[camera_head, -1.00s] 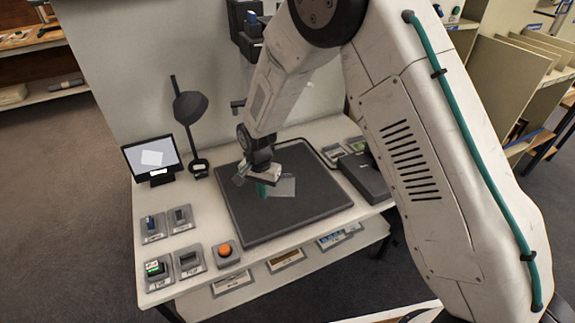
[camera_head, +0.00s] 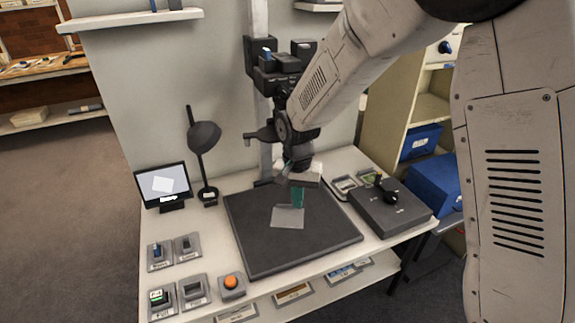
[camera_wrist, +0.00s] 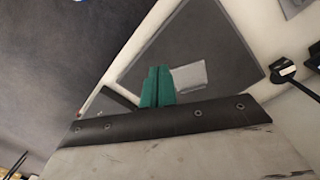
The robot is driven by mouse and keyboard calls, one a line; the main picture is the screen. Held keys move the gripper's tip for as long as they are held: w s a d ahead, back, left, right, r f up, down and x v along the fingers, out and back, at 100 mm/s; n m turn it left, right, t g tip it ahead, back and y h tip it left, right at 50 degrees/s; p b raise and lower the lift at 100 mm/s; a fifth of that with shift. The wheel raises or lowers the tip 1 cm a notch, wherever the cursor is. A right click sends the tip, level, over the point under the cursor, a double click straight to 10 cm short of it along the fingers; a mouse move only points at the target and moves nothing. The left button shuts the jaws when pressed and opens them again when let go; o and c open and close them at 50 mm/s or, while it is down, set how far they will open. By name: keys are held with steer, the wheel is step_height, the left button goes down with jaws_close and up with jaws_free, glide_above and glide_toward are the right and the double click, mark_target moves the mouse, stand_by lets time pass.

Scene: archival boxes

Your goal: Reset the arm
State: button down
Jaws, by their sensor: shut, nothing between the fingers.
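My gripper (camera_head: 298,198) hangs from my white arm above the dark mat on the workbench. Its teal fingers are shut and hold nothing. In the wrist view the two teal fingers (camera_wrist: 157,86) stand side by side, pressed together. A grey sheet (camera_head: 288,216) lies on the dark mat (camera_head: 262,252), just below and left of the fingertips in the head view. The sheet also shows in the wrist view (camera_wrist: 190,75), partly hidden behind the fingers. The fingers appear apart from the sheet.
A monitor (camera_head: 163,184) and a desk lamp (camera_head: 204,136) stand left of the mat. An orange button (camera_head: 231,282) and several small switch boxes sit front left. A dark control box with a knob (camera_head: 390,212) is at right. A camera column (camera_head: 279,66) rises behind.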

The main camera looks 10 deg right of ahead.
steer(key=s+d+r+n, duration=0.1)
steer(key=s+d+r, duration=0.4)
steer(key=s+r, duration=0.2)
steer(key=s+d+r+n+t, duration=0.1)
steer(key=s+d+r, duration=0.5)
steer(key=s, duration=0.6)
steer(key=s+d+r+n+t, duration=0.1)
steer(key=s+d+r, duration=0.5)
steer(key=s, duration=0.4)
steer(key=shift+d+r+n, duration=0.2)
steer(key=shift+r+n, duration=0.2)
steer(key=shift+r, duration=0.4)
